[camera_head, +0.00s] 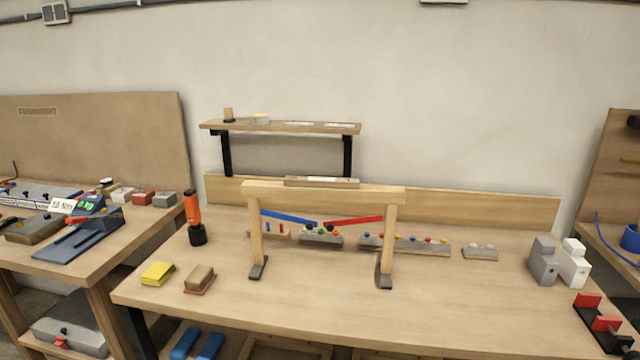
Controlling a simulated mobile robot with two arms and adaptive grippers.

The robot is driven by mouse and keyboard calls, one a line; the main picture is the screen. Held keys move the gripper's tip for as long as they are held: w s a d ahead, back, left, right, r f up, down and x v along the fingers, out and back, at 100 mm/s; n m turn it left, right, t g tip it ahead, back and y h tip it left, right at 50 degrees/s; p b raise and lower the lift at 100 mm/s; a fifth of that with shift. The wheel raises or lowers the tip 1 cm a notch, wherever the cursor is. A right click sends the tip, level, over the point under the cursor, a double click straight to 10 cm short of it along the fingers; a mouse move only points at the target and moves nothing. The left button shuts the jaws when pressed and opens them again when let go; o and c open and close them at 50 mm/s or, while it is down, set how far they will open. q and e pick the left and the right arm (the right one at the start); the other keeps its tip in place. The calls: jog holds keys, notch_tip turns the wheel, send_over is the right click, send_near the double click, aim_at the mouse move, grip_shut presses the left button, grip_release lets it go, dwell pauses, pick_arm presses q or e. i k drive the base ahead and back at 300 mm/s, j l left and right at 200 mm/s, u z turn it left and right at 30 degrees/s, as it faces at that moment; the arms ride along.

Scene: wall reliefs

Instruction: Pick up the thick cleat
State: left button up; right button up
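No piece can be told for certain as the thick cleat. A short wooden bar (322,182) lies along the top of a light wooden frame (325,193) that stands upright on the middle workbench (220,318). A longer flat board (490,207) stands along the bench's back edge. A blue strip (287,217) and a red strip (352,221) slope below the frame's crossbar. Neither of my grippers is in view.
Small holders (405,244) with coloured pieces line the back. An orange-and-black tool (193,215), yellow pad (157,273) and brown block (200,279) are left. Grey (543,262) and white (574,264) blocks stand right. The front middle is clear.

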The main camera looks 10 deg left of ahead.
aim_at(297, 181)
jog(key=j+z, duration=0.2)
jog(key=z, duration=0.2)
jog(key=i+j+z, duration=0.1)
jog(key=z, duration=0.3)
jog(key=j+z, duration=0.3)
jog(key=z, duration=0.15)
jog(key=j+z, duration=0.2)
jog(key=z, duration=0.2)
jog(key=k+j+z, duration=0.1)
jog(key=z, duration=0.3)
